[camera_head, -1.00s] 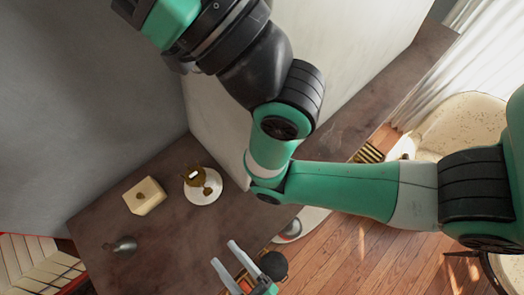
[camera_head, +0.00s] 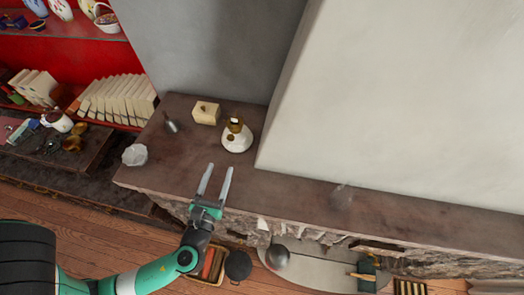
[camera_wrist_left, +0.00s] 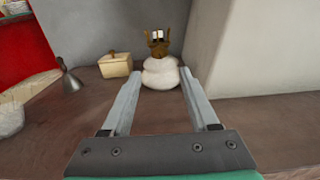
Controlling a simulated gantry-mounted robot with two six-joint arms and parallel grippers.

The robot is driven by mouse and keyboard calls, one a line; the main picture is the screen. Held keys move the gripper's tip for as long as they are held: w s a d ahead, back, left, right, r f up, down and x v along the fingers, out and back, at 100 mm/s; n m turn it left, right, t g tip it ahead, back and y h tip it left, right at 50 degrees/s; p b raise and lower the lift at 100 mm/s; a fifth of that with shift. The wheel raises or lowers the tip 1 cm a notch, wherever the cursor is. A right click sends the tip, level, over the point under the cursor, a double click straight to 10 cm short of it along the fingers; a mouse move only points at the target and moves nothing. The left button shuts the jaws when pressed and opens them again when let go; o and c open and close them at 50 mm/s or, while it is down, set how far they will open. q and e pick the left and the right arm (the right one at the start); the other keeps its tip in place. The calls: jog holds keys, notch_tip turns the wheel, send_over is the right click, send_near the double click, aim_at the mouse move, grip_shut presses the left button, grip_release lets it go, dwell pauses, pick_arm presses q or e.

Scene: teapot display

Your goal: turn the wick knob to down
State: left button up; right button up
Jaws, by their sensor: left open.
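A small oil lamp with a white rounded base (camera_head: 236,142) and a brass-brown burner (camera_head: 235,123) stands on the dark mantel shelf (camera_head: 300,188). It also shows in the left wrist view as a white base (camera_wrist_left: 160,73) with a brown burner (camera_wrist_left: 158,46) on top. The wick knob is too small to tell apart from the burner. My left gripper (camera_head: 216,170) is open and empty over the shelf's front part, fingers pointing towards the lamp and apart from it. In the left wrist view the lamp appears beyond and between the fingertips (camera_wrist_left: 161,76). My right gripper is out of view.
A white faceted bowl (camera_head: 135,155) is near the shelf's left end. A pale wall (camera_head: 390,100) rises right of the lamp. The shelf to the right is mostly clear.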

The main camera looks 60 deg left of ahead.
aim_at(230, 139)
pick_arm(q)
jog(key=shift+a, duration=0.3)
jog(key=p+x, duration=0.1)
jog(key=x, duration=1)
jog(key=shift+w+p, duration=0.2)
jog(key=shift+p, duration=0.2)
grip_shut()
